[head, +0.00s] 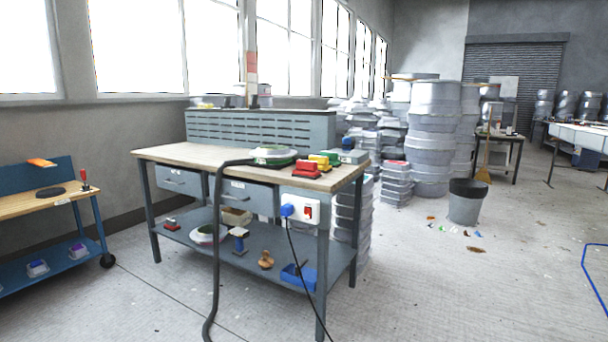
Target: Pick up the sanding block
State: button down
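A workbench (170,153) with a wooden top and grey-blue legs stands in the middle of the head view. A small red and dark item (172,224) lies on the lower shelf at the left. I cannot tell for sure which of these small items is the sanding block. My gripper is not in view.
A dark hose (214,240) runs from a green-rimmed round thing (272,155) on the bench to the floor. A grey bin (466,202) stands right with scraps beside it. Stacked grey moulds (432,140) stand behind. A trolley (35,203) stands left. Floor at front right is mostly clear.

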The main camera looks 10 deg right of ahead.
aim_at(305, 168)
jog(key=u, duration=0.2)
jog(key=i+j+u, duration=0.2)
jog(key=j, duration=0.25)
jog(key=j+u, duration=0.2)
jog(key=j, duration=0.2)
jog(key=i+j+u, duration=0.2)
jog(key=j, duration=0.2)
jog(key=i+j+u, duration=0.1)
jog(key=i+j, duration=0.25)
jog(key=i, duration=0.15)
jog(key=i+j+u, duration=0.1)
jog(key=i+j, duration=0.2)
jog(key=i, duration=0.2)
jog(key=i+j+u, duration=0.1)
jog(key=i+j, duration=0.15)
jog(key=i, duration=0.25)
jog(key=i+l+z, duration=0.2)
jog(key=i+z, duration=1.05)
jog(key=i+j+z, duration=0.3)
jog(key=z, duration=0.15)
jog(key=i+l+z, duration=0.5)
jog(key=i+z, duration=0.25)
jog(key=i, duration=0.15)
jog(key=i+z, duration=0.35)
jog(key=i+l+z, duration=0.1)
jog(key=i+l, duration=0.1)
jog(key=i, duration=0.1)
